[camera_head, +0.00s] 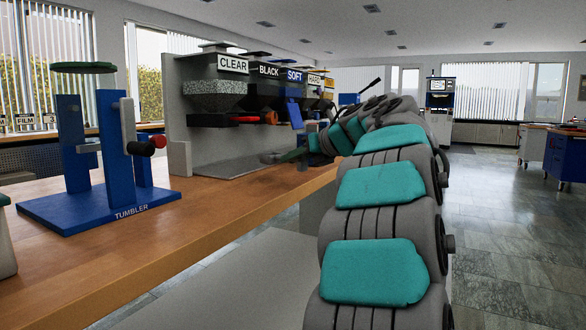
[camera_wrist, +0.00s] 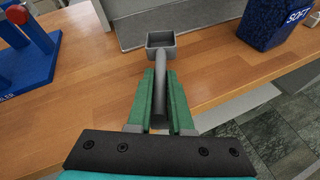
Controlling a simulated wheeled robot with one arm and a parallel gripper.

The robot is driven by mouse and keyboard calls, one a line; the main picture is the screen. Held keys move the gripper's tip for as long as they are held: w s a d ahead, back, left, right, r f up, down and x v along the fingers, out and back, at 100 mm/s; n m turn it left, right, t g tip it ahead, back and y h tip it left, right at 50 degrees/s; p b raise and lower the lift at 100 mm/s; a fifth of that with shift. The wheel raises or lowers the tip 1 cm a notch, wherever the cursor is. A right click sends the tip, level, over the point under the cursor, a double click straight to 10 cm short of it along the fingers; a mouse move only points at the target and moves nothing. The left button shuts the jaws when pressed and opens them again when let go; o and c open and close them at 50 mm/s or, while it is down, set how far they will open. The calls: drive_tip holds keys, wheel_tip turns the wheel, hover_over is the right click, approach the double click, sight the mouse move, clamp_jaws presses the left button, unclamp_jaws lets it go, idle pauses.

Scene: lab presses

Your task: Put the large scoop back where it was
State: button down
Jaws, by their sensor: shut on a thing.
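The large scoop is a grey square-cupped scoop (camera_wrist: 160,42) with a round grey handle, in the upper middle of the wrist view. My gripper (camera_wrist: 161,76) has its two green fingers shut on the handle, with the cup pointing away from me. In the head view, the scoop (camera_head: 270,157) shows small at the front of the dispenser stand, and my gripper (camera_head: 291,155) is just right of it. The cup is close to the front edge of the grey tray (camera_wrist: 132,28). I cannot tell whether it touches the wooden bench (camera_wrist: 90,70).
Hoppers labelled CLEAR (camera_head: 215,88), BLACK (camera_head: 265,88) and SOFT hang above the tray. A blue SOFT container (camera_wrist: 268,25) stands right of the scoop. The blue tumbler (camera_head: 100,200) stands on the left. Bare bench lies between it and the stand.

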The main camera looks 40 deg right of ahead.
drive_tip(key=p, duration=0.1)
hover_over(293, 179)
drive_tip(key=shift+f, duration=0.35)
drive_tip(key=shift+f+b, duration=0.45)
drive_tip(key=shift+f, duration=1.3)
drive_tip(key=shift+f, duration=0.15)
drive_tip(key=c, duration=0.8)
unclamp_jaws()
drive_tip(key=shift+r, duration=0.25)
drive_tip(key=v, duration=1.2)
drive_tip(key=shift+f, duration=0.1)
